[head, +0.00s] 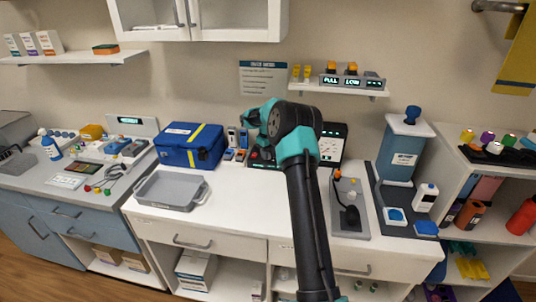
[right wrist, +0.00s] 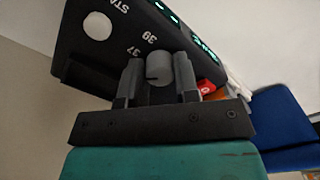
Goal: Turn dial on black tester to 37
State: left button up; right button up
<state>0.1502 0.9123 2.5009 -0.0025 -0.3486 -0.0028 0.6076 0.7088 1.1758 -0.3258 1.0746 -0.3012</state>
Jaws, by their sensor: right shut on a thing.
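The black tester (right wrist: 100,50) fills the top of the right wrist view, tilted in the picture, with a pale round button, green displays and the printed marks 37 and 39. Its grey dial (right wrist: 159,68) sits between the two fingers of my right gripper (right wrist: 158,82), which is shut on it. The 37 lies just left of the dial; I cannot make out a pointer. In the head view a black panel (head: 333,135), which seems part of the tester, shows behind my right arm. The arm hides the dial and fingertips there. My left gripper is not in view.
A blue case (head: 188,148) and a grey tray (head: 170,190) stand left of my right arm. Small handheld devices (head: 237,138) stand close by the gripper. The white counter in front is clear.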

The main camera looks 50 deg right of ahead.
jog(key=m, duration=0.5)
jog(key=shift+m, duration=0.3)
dwell(0.4)
jog(key=o, duration=0.9)
notch_tip(320, 180, up, 18)
jog(key=shift+f, duration=0.25)
